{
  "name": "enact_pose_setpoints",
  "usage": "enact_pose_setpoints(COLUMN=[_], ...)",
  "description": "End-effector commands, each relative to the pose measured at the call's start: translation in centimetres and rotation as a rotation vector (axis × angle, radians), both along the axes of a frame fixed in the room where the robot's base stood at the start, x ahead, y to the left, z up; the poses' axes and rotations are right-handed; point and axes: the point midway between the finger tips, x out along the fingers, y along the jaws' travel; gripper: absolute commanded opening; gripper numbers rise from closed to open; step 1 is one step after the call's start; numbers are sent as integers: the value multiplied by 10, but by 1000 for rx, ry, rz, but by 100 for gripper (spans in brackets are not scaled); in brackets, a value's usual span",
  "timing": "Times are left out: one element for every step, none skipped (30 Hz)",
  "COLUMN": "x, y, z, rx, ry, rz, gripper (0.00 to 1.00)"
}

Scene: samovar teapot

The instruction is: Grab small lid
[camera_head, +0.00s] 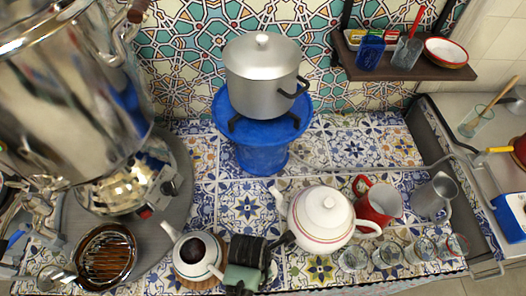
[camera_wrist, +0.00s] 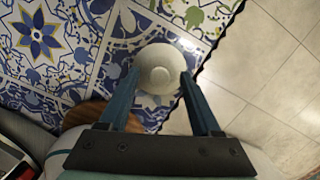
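The small white lid (camera_wrist: 158,67) is round with a little knob and shows between my two fingertips in the wrist view. My gripper (camera_wrist: 159,78) has one blue-green finger on each side of it, close against its edges. I cannot tell whether the fingers press on it, or whether it rests on the tiles. In the head view my gripper (camera_head: 243,279) is at the bottom, right of the small white teapot (camera_head: 190,266). That teapot has an uncovered, dark opening and stands on a round wooden trivet. The lid cannot be made out in the head view.
A large white teapot (camera_head: 322,215) stands close to the right of my gripper. A red pitcher (camera_head: 377,204), a grey jug (camera_head: 434,197) and several glasses are further right. A brown bowl (camera_head: 105,255) is at left. The counter edge (camera_wrist: 205,62) runs just past the lid.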

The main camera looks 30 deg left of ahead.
Motion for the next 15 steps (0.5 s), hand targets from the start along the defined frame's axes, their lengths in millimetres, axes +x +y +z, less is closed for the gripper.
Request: enact_pose_setpoints(x=[0, 0, 0, 0, 0, 0, 0, 0, 0, 0, 0, 0, 0, 0, 0], y=[0, 0, 0, 0, 0, 0, 0, 0, 0, 0, 0, 0, 0, 0, 0], z=[0, 0, 0, 0, 0, 0, 0, 0, 0, 1, 1, 1, 1, 1, 1], rx=[0, 0, 0, 0, 0, 0, 0, 0, 0, 0, 0, 0, 0, 0, -1], ry=[0, 0, 0, 0, 0, 0, 0, 0, 0, 0, 0, 0, 0, 0, -1], rz=[0, 0, 0, 0, 0, 0, 0, 0, 0, 0, 0, 0, 0, 0, 0], gripper=[55, 50, 42, 37, 32, 24, 19, 14, 6, 1, 0, 0, 0, 0, 0])
